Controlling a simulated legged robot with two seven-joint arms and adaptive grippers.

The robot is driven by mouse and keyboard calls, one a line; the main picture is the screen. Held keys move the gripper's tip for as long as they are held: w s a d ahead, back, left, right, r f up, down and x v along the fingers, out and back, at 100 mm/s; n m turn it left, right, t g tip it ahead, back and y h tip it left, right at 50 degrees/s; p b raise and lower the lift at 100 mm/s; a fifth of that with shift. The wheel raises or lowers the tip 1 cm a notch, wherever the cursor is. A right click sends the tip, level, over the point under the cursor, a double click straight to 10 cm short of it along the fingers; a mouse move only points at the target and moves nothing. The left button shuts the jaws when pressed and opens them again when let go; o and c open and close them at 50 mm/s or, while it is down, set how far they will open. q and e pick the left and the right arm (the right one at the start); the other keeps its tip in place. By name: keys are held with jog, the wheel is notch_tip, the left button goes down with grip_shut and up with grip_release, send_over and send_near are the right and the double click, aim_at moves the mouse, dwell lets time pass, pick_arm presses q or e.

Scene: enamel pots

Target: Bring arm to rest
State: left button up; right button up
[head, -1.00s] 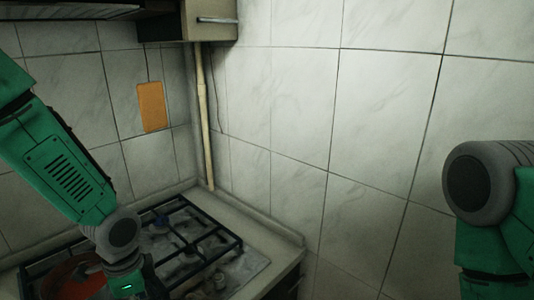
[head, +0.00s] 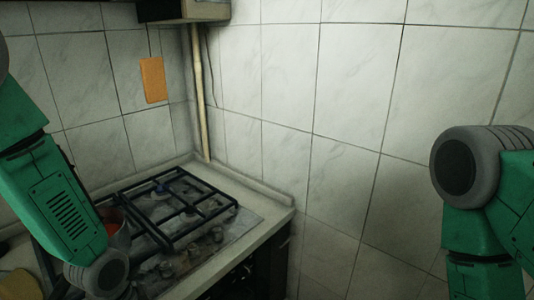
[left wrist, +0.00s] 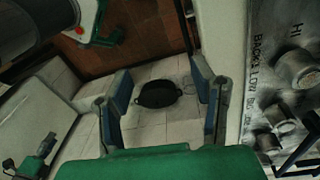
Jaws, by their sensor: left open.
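My left arm (head: 62,205) comes in from the left in the head view, in front of the stove's left side; its gripper is out of that view. In the left wrist view my left gripper (left wrist: 160,70) is open, its two fingers apart with nothing between them. It points down toward the floor, beside the stove front. My right arm (head: 470,195) is bent at the right edge of the head view, and its gripper is out of frame.
A pot with a red inside (head: 113,224) stands on the stove (head: 250,222), partly hidden by my left arm. Stove knobs (left wrist: 297,70) lie right of the left gripper. A dark round object (left wrist: 158,94) is below on the tiled floor. A tiled wall (head: 345,80) stands ahead.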

pick_arm(q)
jog(key=s+a+f+n+y+b, duration=0.1)
jog(key=s+a+f+n+b, duration=0.2)
jog(key=s+f+n+b, duration=0.6)
jog(key=s+f, duration=0.9)
jog(key=f, duration=0.2)
jog(key=shift+t+b, duration=0.4)
jog(key=shift+f, duration=0.1)
jog(key=shift+w, duration=0.1)
jog(key=c, duration=0.3)
grip_shut()
